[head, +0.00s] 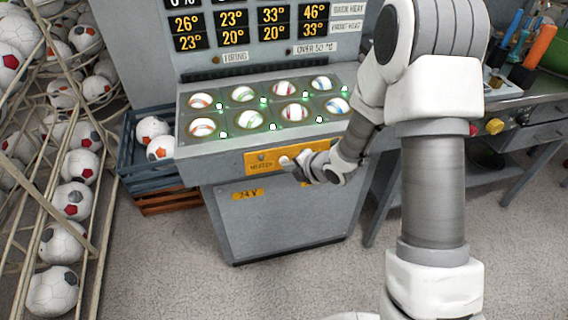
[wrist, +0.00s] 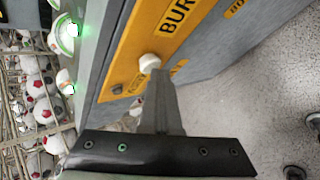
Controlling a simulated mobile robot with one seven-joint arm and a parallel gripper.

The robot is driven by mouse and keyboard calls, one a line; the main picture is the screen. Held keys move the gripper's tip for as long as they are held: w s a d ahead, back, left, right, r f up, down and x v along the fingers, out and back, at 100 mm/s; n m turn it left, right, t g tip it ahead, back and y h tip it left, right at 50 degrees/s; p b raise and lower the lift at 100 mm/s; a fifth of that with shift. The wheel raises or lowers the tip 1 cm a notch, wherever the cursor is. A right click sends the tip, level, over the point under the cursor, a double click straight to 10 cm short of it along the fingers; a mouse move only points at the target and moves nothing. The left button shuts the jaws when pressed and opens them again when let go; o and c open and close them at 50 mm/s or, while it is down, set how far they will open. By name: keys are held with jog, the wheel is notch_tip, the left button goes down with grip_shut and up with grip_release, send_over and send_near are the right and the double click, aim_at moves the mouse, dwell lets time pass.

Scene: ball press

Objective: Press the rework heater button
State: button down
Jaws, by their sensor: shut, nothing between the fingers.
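A yellow panel (head: 246,170) on the front of the grey machine carries a small dark button (head: 262,158) with a label under it that seems to read "HEATER". In the wrist view, a white round button (wrist: 149,62) sits on the same panel beside lettering that starts "BUR". The dark button also shows there (wrist: 117,89). My gripper (head: 300,165) is shut and empty in front of the panel, right of the dark button. In the wrist view its fingertips (wrist: 156,74) are just beside the white button; I cannot tell whether they touch.
Balls sit in lit round pockets on the machine's sloped top (head: 262,100). A temperature display (head: 250,28) stands behind. Blue and orange crates (head: 150,175) and a ball rack (head: 100,200) are on the left. A tool bench (head: 500,110) is on the right. The floor in front is clear.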

jog(key=s+b, duration=0.1)
jog(key=s, duration=0.1)
jog(key=s+d+b, duration=0.1)
jog(key=s+b, duration=0.1)
jog(key=s, duration=0.1)
jog(key=shift+s+d, duration=0.3)
jog(key=shift+s, duration=0.05)
dwell(0.3)
jog(key=s+d+r+m+h, duration=0.4)
jog(key=d+r+m+h, duration=0.2)
jog(key=d+r+m, duration=0.75)
jog(key=s+r+m+g, duration=0.1)
jog(key=s+r+m, duration=0.4)
jog(key=s+m, duration=0.3)
jog(key=s+r+m+g, duration=0.1)
jog(key=s+r+m, duration=0.5)
jog(key=s, duration=0.5)
notch_tip(320, 180, up, 12)
jog(key=p, duration=1.3)
jog(key=shift+w+a+f+m, duration=0.15)
jog(key=shift+w+a+m, duration=0.15)
jog(key=shift+a+m, duration=0.1)
